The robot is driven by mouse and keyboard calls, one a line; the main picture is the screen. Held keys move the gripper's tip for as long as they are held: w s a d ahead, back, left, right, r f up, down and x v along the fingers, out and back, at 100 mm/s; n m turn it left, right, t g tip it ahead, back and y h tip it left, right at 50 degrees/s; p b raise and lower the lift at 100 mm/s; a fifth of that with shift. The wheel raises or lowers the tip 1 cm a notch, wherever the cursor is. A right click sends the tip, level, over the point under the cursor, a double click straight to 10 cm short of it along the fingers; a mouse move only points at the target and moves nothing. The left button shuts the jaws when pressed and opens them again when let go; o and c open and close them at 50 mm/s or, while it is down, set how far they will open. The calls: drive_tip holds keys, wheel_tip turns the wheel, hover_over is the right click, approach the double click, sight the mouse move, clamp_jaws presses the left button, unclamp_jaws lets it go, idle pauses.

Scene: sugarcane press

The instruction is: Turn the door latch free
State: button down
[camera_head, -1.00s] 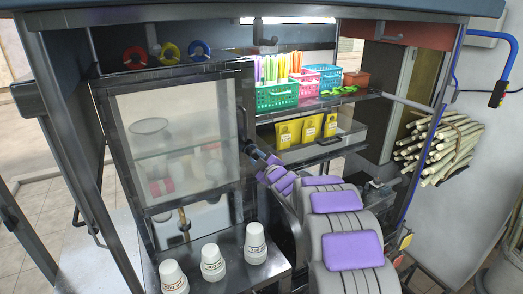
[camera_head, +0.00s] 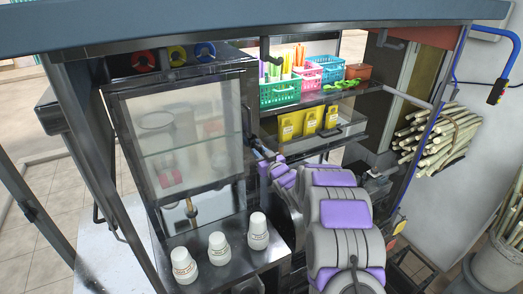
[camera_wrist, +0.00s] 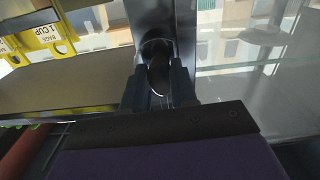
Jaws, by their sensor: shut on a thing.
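The cabinet's glass door (camera_head: 190,146) has a dark metal frame and looks closed in the head view. My gripper (camera_head: 258,155) is at the door's right edge, at about mid height. In the wrist view my gripper (camera_wrist: 160,92) has its two dark fingers shut on the door latch (camera_wrist: 157,66), a dark rounded piece set against a metal upright. The fingers hide part of the latch, so its exact turn angle cannot be told. In the head view my arm hides the latch.
White cups (camera_head: 218,248) stand on the dark counter below the door. Right of the door, yellow bags (camera_head: 310,122) sit under a shelf with a green basket (camera_head: 280,93) and a pink basket (camera_head: 307,72). Sugarcane stalks (camera_head: 436,138) are stacked at the right.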

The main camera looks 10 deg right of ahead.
drive_tip(key=shift+r+m, duration=0.3)
idle(0.4)
drive_tip(key=c, duration=1.2)
unclamp_jaws()
drive_tip(key=o, duration=0.3)
drive_tip(key=shift+f, duration=0.2)
drive_tip(key=shift+s, duration=0.1)
drive_tip(key=b+v, duration=0.2)
drive_tip(key=v, duration=1.5)
